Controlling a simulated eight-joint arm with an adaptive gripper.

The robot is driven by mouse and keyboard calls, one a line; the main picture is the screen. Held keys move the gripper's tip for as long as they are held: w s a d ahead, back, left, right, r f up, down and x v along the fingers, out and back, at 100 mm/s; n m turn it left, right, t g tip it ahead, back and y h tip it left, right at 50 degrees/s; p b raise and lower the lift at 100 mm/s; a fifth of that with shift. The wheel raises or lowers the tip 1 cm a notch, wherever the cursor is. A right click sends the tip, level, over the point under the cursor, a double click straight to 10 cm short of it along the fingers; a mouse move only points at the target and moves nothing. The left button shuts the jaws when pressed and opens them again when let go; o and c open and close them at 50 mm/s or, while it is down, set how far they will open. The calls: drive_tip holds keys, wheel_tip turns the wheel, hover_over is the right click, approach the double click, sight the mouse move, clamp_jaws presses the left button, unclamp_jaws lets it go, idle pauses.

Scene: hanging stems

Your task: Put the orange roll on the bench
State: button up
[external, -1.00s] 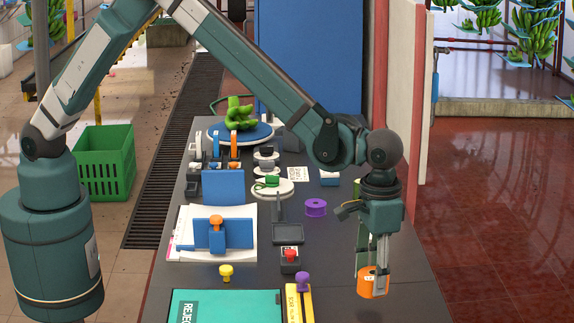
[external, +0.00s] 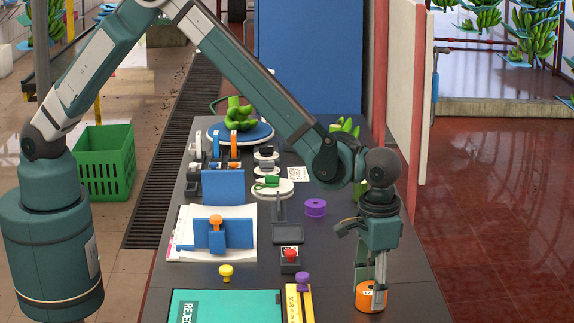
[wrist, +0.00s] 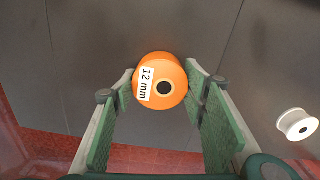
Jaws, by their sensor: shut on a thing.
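The orange roll (external: 371,297) is upright at the right front of the dark bench (external: 335,262), low over or on its surface; I cannot tell whether it touches. My gripper (external: 371,285) points down with its fingers on either side of the roll, shut on it. In the wrist view the orange roll (wrist: 161,80) shows its dark centre hole and a white "12 mm" label, between the tips of my gripper (wrist: 162,88).
A purple roll (external: 316,207) stands behind on the bench. A white roll (wrist: 297,124) shows in the wrist view at right.

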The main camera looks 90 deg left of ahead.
drive_tip(key=shift+f, duration=0.15)
drive_tip(key=o, duration=0.9)
drive_tip(key=shift+o, duration=0.2)
wheel_tip(320, 180, up, 12)
drive_tip(key=shift+r, duration=0.2)
idle(0.4)
